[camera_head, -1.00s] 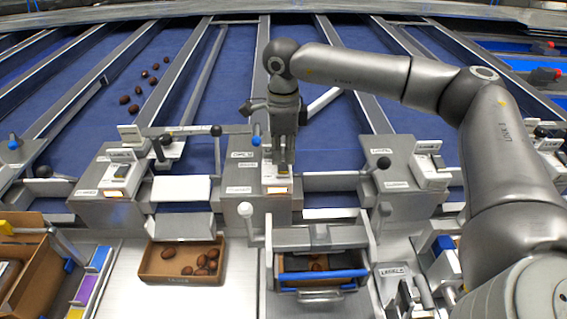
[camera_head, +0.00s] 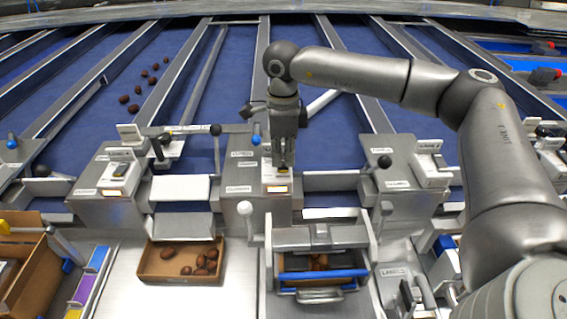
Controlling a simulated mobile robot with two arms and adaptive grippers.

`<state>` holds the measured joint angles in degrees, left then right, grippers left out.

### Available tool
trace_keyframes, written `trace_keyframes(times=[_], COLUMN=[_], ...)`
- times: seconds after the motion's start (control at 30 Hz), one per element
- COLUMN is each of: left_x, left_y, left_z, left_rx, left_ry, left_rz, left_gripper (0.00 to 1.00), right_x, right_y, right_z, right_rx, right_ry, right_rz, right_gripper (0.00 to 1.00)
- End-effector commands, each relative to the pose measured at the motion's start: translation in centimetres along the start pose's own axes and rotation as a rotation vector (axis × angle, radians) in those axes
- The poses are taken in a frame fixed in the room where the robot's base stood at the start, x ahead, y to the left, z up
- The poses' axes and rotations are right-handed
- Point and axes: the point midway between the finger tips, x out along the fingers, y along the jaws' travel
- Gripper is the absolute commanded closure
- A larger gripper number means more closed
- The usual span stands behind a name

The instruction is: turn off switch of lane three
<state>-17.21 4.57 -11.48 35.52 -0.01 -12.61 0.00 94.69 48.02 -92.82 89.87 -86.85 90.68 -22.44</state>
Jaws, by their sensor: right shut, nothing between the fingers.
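My right gripper (camera_head: 284,165) is shut and empty. It points down at a switch box (camera_head: 243,207) in the middle of the row, and its tips are at or just above the small switch plate (camera_head: 277,188) with a yellow mark. Whether they touch is hard to tell, and the fingers hide part of the switch. Similar switch boxes stand to the left (camera_head: 107,205) and to the right (camera_head: 398,196). No lane number is readable. My left gripper is not in view.
A black-knobbed lever (camera_head: 217,150) and a white-knobbed lever (camera_head: 247,222) stand near the middle box. An open cardboard box (camera_head: 150,270) with several dates lies in front. A blue-edged bin (camera_head: 340,273) is beside it. Dates (camera_head: 134,107) lie on the blue lane at the left.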

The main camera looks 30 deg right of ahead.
Motion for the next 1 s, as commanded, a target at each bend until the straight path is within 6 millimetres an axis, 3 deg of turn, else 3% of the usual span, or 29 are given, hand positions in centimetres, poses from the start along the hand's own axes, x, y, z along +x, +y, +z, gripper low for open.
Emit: trace_keyframes(times=[1.0], left_x=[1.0], left_y=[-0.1], left_z=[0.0], left_rx=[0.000], left_ry=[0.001], left_rz=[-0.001], left_gripper=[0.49], right_x=[1.3], right_y=[0.0], right_z=[0.0], right_rx=[0.000], right_ry=[0.000], right_rz=[-0.001], right_gripper=[1.00])
